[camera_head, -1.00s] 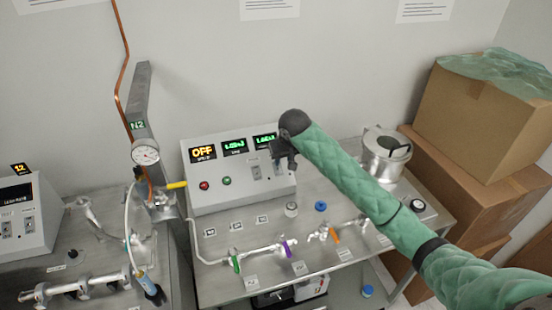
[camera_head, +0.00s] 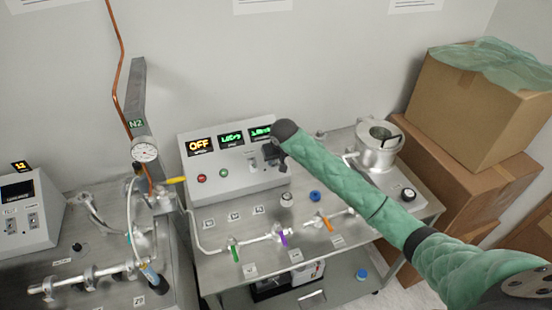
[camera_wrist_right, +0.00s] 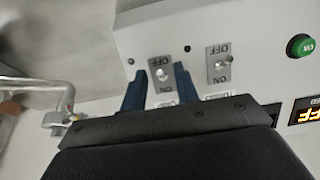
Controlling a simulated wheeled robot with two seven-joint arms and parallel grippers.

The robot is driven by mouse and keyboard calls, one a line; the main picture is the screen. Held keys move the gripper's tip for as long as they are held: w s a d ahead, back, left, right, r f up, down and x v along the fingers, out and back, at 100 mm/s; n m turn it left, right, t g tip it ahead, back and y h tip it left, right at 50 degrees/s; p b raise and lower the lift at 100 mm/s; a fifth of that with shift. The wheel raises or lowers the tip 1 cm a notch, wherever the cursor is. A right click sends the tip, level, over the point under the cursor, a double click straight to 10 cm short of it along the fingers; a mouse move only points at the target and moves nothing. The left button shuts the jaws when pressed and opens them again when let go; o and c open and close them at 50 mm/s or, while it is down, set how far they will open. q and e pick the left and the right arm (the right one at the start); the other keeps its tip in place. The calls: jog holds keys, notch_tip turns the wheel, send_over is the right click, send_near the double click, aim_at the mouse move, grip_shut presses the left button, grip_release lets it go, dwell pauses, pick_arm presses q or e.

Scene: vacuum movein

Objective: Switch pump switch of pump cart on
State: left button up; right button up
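The pump cart's control box (camera_head: 232,185) stands on a metal cart, with an orange OFF display (camera_head: 201,146) and two green displays on its front. Two toggle switches sit on its right part. In the right wrist view, which is upside down, the toggle between my fingers (camera_wrist_right: 162,73) and the other toggle (camera_wrist_right: 226,62) each have a plate marked OFF and ON. My right gripper (camera_wrist_right: 160,88) is open, its blue fingers at either side of one toggle; contact cannot be told. In the head view my right gripper (camera_head: 271,157) is before the box's right end. My left gripper is out of view.
A red button (camera_head: 202,178) and a green button (camera_head: 224,172) are left of the toggles. Pipes with coloured valves (camera_head: 281,239) run along the cart in front. A metal vessel (camera_head: 379,150) and cardboard boxes (camera_head: 480,110) stand at the right.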

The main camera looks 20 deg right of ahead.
jog(key=shift+w, duration=0.1)
jog(key=shift+f, duration=0.1)
grip_shut()
jog(key=shift+w+g, duration=0.15)
jog(key=shift+g, duration=0.15)
jog(key=shift+w+r+g, duration=0.2)
jog(key=shift+r+g, duration=0.15)
jog(key=shift+g, duration=0.15)
jog(key=g, duration=0.2)
jog(key=w+g, duration=0.1)
jog(key=g, duration=0.1)
jog(key=shift+w+r, duration=0.2)
jog(key=shift+r, duration=0.2)
jog(key=shift+w+r+g, duration=0.1)
jog(key=shift+w+g, duration=0.4)
jog(key=shift+g, duration=0.7)
jog(key=shift+w+g, duration=0.35)
jog(key=shift+g, duration=0.55)
